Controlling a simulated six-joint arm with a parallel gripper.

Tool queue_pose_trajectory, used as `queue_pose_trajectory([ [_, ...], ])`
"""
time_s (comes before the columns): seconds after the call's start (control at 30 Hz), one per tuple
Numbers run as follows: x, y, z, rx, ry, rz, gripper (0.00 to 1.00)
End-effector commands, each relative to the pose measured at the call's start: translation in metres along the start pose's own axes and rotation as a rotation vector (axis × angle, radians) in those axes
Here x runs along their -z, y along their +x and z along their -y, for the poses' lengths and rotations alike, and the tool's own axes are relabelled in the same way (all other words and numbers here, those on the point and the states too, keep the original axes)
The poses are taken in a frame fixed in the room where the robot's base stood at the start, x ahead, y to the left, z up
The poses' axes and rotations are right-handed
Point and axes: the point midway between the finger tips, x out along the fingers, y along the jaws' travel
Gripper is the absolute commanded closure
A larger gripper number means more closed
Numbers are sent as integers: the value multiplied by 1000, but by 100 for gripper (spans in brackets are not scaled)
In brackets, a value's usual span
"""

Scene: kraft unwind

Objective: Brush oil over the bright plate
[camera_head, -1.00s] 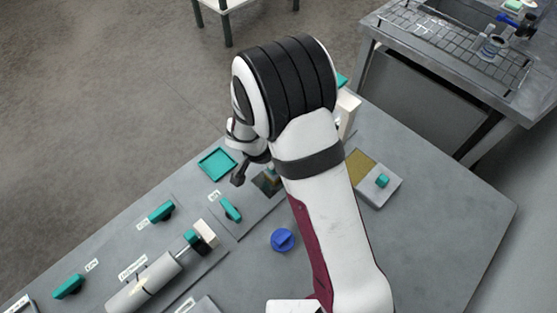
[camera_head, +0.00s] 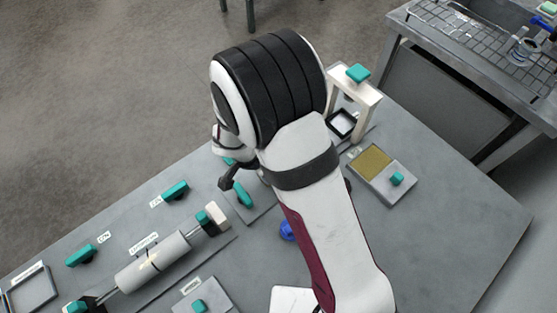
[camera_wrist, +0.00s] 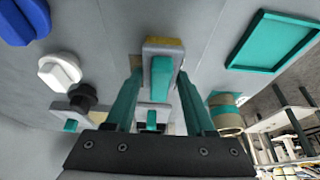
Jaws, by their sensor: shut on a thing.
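My gripper (camera_wrist: 160,95) shows in the wrist view with its two teal fingers closed on a grey block (camera_wrist: 150,46) with a teal grip and a yellowish far edge, which looks like the brush. In the head view my arm hides the gripper and what it holds. I cannot make out the bright plate in either current view. A gold-coloured pad (camera_head: 374,162) lies in a grey holder with a teal knob (camera_head: 397,179), right of my arm.
A teal frame (camera_wrist: 234,62) lies right of the gripper. A white stand (camera_head: 366,110) with a teal top is behind my arm. A blue knob (camera_head: 287,230) is partly covered by my arm. A grey roller (camera_head: 152,262) and teal handles (camera_head: 175,190) lie left.

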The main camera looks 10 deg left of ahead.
Motion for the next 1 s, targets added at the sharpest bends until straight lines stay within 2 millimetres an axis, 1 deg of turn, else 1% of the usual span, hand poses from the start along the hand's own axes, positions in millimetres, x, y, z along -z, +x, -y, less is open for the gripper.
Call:
queue_pose_trajectory([
  [0.03,-5,-1,-1,-1,-4,1,90],
  [0.1,-8,-2,-1,-2,-3,1,90],
  [0.23,-5,-4,-1,-2,-1,1,90],
  [0.4,-2,-1,0,-2,-1,1,90],
  [0.7,18,8,0,-1,-1,1,90],
  [0.87,24,11,0,-2,-2,1,90],
  [1.0,35,15,-1,-3,0,1,90],
])
